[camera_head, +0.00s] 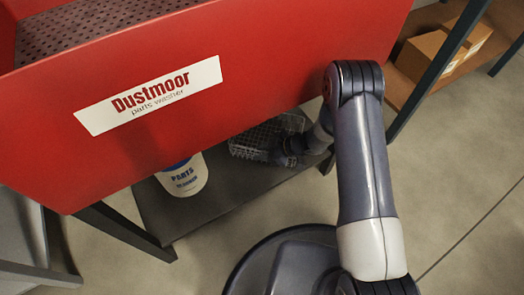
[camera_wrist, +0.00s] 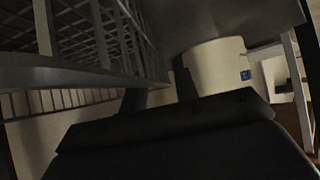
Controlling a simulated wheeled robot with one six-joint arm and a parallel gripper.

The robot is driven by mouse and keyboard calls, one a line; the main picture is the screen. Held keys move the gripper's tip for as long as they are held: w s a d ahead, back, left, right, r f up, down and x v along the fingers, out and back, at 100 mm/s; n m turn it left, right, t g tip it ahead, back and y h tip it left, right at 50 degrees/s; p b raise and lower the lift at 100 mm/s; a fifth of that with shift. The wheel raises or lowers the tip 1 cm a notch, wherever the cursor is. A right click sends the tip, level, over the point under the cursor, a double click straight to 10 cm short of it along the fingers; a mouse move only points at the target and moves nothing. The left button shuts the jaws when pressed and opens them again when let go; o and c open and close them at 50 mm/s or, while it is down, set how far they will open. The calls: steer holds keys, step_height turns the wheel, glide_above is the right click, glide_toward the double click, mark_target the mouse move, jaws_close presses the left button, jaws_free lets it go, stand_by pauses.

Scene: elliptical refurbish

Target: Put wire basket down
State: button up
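The wire basket (camera_head: 258,138) is a grey mesh basket under the red parts washer, over the dark lower shelf (camera_head: 215,205). I cannot tell whether its base rests on the shelf. My gripper (camera_head: 284,160) is at the basket's near right side, low under the washer. In the wrist view, the basket's grey rim (camera_wrist: 70,72) and mesh fill the upper left, close to my dark fingers (camera_wrist: 160,92). The fingers are in shadow, and whether they grip the rim is unclear.
The red parts washer (camera_head: 270,60) overhangs the basket closely. Cardboard boxes (camera_head: 430,55) sit on a rack at right.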

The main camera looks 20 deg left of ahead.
steer(key=p+v, duration=0.4)
steer(key=v, duration=0.6)
steer(key=shift+d+r, duration=0.15)
steer(key=shift+r, duration=0.15)
steer(key=shift+d, duration=0.15)
